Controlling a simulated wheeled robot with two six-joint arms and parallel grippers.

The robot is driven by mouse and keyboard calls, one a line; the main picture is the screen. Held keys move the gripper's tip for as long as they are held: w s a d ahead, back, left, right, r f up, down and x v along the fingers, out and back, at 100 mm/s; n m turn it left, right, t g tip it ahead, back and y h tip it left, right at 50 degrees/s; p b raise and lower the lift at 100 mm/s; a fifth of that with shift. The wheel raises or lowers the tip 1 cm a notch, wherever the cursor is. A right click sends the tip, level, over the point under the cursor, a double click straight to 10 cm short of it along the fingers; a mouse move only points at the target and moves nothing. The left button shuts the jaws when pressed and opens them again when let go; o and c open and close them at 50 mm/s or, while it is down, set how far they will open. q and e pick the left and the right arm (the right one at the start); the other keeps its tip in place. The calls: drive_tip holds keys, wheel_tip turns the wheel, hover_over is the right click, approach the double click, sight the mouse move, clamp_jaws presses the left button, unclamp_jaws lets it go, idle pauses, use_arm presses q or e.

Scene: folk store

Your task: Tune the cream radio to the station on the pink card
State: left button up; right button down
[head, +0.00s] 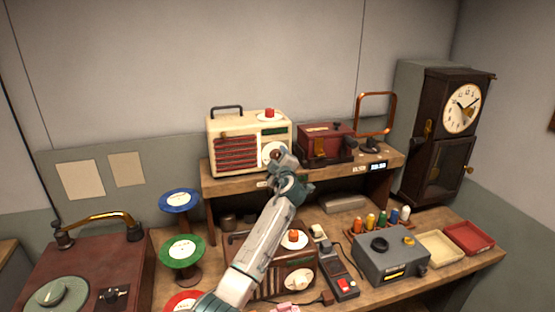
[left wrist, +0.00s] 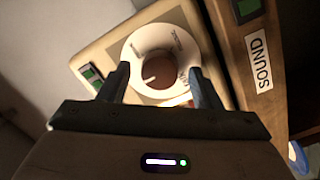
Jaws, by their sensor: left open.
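The cream radio (head: 247,128) stands on the raised wooden shelf, with a red-slatted grille on its left. Its white dial is partly hidden in the head view by my left gripper (head: 280,158). In the left wrist view, the dial (left wrist: 142,42) has a brown centre knob (left wrist: 162,70) with a pale pointer mark towards the lower left. My left gripper (left wrist: 162,88) is open, its fingers on either side of the knob; I cannot tell whether they touch it. The dial's lettering is too blurred to read. I cannot make out a pink card for certain.
A dark red device (head: 325,142) sits close right of the radio. Below are a brown radio (head: 268,281), a grey box (head: 392,262) and several coloured spools. A turntable (head: 50,295) is at left, a tall clock (head: 443,140) at right. The shelf edge carries a SOUND label (left wrist: 260,64).

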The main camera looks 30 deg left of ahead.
use_arm(q)
drive_tip(key=shift+c, duration=0.5)
drive_tip(key=c, duration=0.7)
drive_tip(key=shift+f, duration=0.1)
drive_tip(key=shift+c, duration=0.9)
use_arm(e)
drive_tip(key=shift+s+d, duration=0.25)
drive_tip(key=shift+d, duration=0.35)
drive_tip(key=shift+f, duration=0.2)
